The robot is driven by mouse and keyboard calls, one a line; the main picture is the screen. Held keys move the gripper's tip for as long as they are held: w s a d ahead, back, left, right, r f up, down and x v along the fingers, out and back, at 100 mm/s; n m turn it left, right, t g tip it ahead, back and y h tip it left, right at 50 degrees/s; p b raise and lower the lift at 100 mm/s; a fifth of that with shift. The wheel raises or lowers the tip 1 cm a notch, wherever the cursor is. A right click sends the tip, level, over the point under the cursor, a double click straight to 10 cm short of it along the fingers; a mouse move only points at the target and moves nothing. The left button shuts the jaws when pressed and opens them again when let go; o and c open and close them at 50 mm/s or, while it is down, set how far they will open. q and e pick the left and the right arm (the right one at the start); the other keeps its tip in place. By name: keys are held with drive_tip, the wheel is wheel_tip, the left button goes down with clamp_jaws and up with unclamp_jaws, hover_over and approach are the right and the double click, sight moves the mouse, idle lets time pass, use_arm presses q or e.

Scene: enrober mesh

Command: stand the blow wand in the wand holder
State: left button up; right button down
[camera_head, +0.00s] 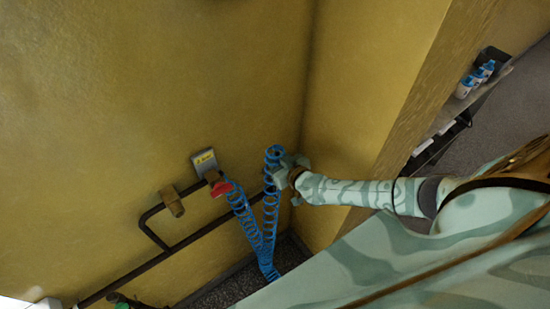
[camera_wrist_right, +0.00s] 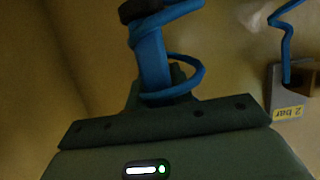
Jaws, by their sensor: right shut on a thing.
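My right gripper (camera_head: 279,170) reaches in from the right, close to the yellow wall corner. It is shut on a blue piece (camera_wrist_right: 152,62) with a dark end, which I take to be the blow wand. A blue coiled hose (camera_head: 240,212) hangs by the gripper and loops down and back up to the red fitting. In the right wrist view a blue coil passes around the held piece. The wand's full length is hidden in the head view. A short brown tube (camera_head: 172,202) on the wall, left of the gripper and apart from it, looks like the wand holder. My left gripper is not in view.
A grey box (camera_head: 204,161) with a yellow label sits on the wall; the label reads "2 bar" in the wrist view (camera_wrist_right: 288,112). A red fitting (camera_head: 221,188) is below it. A dark pipe (camera_head: 150,263) runs along the wall. A shelf with bottles (camera_head: 476,79) stands beyond the wooden edge.

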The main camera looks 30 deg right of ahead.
drive_tip(key=c, duration=1.1)
unclamp_jaws()
drive_tip(key=shift+s, duration=0.15)
drive_tip(key=p+v, duration=0.4)
drive_tip(key=v, duration=1.2)
